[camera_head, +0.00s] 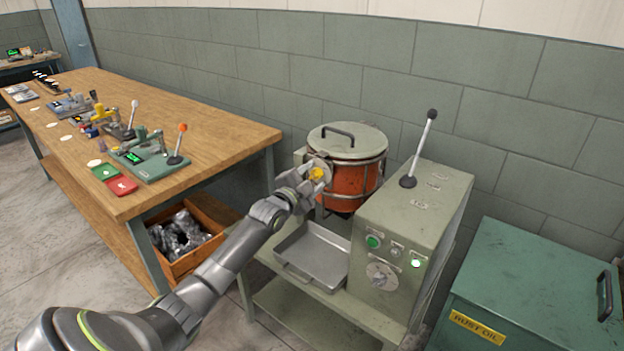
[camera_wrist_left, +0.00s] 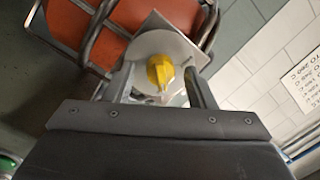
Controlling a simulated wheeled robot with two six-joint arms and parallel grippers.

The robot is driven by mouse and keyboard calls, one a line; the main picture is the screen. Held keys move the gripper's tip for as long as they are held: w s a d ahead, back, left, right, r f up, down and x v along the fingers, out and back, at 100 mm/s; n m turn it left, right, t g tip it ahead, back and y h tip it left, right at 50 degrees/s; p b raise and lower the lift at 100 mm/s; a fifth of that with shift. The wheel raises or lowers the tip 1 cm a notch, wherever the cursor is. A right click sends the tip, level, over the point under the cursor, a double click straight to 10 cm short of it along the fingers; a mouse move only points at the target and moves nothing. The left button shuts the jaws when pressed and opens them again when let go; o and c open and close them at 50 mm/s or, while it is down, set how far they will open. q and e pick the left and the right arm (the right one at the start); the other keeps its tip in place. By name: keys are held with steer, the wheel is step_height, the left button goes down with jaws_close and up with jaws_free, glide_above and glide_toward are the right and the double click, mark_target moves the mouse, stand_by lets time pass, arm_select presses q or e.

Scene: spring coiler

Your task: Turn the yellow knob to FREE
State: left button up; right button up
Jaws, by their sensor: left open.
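The yellow knob (camera_head: 318,174) sits on a pale round plate on the front of the orange drum's metal cage. In the left wrist view the knob (camera_wrist_left: 160,72) lies between the two fingers of my left gripper (camera_wrist_left: 160,85). The fingers are open on both sides of it, with gaps showing. In the head view my left gripper (camera_head: 305,180) reaches the knob from the lower left. I cannot read any FREE marking on the plate (camera_wrist_left: 176,45). My right gripper is in neither view.
The orange drum (camera_head: 350,183) with a grey lid stands behind a metal tray (camera_head: 313,257). A green control box (camera_head: 412,225) with a black-tipped lever (camera_head: 422,145) is to its right. A wooden bench (camera_head: 180,110) with fixtures is at left. A green RUST OIL chest (camera_head: 530,285) is at right.

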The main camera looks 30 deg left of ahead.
arm_select(q)
steer(key=shift+c, duration=0.3)
steer(key=c, duration=0.9)
steer(key=shift+n, duration=0.3)
steer(key=n+p, duration=0.1)
steer(key=n, duration=0.2)
steer(key=shift+r+n, duration=0.15)
steer(key=shift+n, duration=0.15)
steer(key=n, duration=0.4)
steer(key=shift+g, duration=0.4)
steer(key=n+h, duration=0.1)
steer(key=n, duration=0.3)
steer(key=shift+a, duration=0.1)
steer(key=shift+a+n+h, duration=0.1)
steer(key=shift+n+h, duration=0.2)
steer(key=shift+n, duration=2)
steer(key=shift+r, duration=0.1)
